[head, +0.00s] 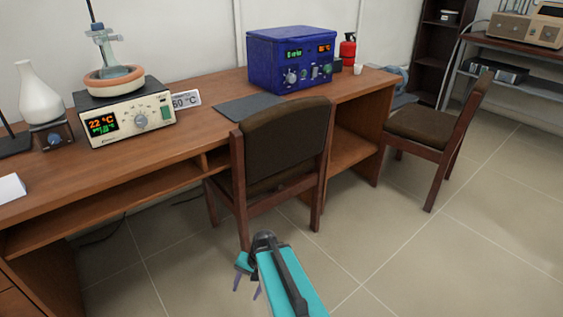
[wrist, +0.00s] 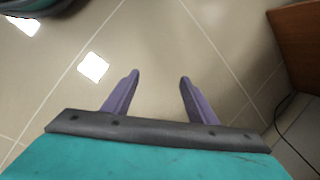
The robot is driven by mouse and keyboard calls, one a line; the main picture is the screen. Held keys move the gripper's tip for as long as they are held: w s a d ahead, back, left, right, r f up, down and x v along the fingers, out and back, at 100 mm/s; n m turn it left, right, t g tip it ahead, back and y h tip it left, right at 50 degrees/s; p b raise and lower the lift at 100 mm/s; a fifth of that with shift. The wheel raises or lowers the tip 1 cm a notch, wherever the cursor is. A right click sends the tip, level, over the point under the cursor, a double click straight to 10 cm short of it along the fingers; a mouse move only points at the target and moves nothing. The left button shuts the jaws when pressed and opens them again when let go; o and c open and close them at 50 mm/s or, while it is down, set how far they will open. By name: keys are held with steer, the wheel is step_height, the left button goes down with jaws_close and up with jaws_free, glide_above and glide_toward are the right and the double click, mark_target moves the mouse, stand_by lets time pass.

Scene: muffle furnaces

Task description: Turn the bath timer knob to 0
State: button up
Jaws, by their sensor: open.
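A cream heating unit (head: 124,112) stands on the desk at the left in the head view, with a round bowl (head: 114,80) on top. Its front has a lit display (head: 103,125) reading 22 °C above a green line, and a round grey knob (head: 141,121). The knob's scale is too small to read, and I cannot tell whether it is the bath timer knob. My gripper (head: 247,288) is low over the floor, in front of the desk and well apart from the unit. In the wrist view my gripper (wrist: 159,77) is open and empty.
A chair (head: 283,150) stands against the desk (head: 188,143) right of the unit. A blue box (head: 292,62) with displays and knobs, a dark mat (head: 250,106) and a "60 °C" sign (head: 185,100) are on the desk. The foreground floor (head: 410,270) is clear.

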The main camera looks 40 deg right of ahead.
steer(key=s+a+f+n+g+h+b, duration=0.1)
steer(key=s+a+f+n+g, duration=0.2)
steer(key=s+f, duration=0.6)
steer(key=s+a+f+n+g+h+b, duration=0.1)
steer(key=s+a+f+n+g+h, duration=0.1)
steer(key=s+a+f+n, duration=0.6)
steer(key=s+a+f+g, duration=0.1)
steer(key=s, duration=0.2)
steer(key=shift+s+a+f+b, duration=0.2)
steer(key=shift+s+a+b, duration=0.1)
steer(key=shift+b, duration=0.1)
steer(key=c, duration=0.6)
steer(key=shift+o, duration=0.2)
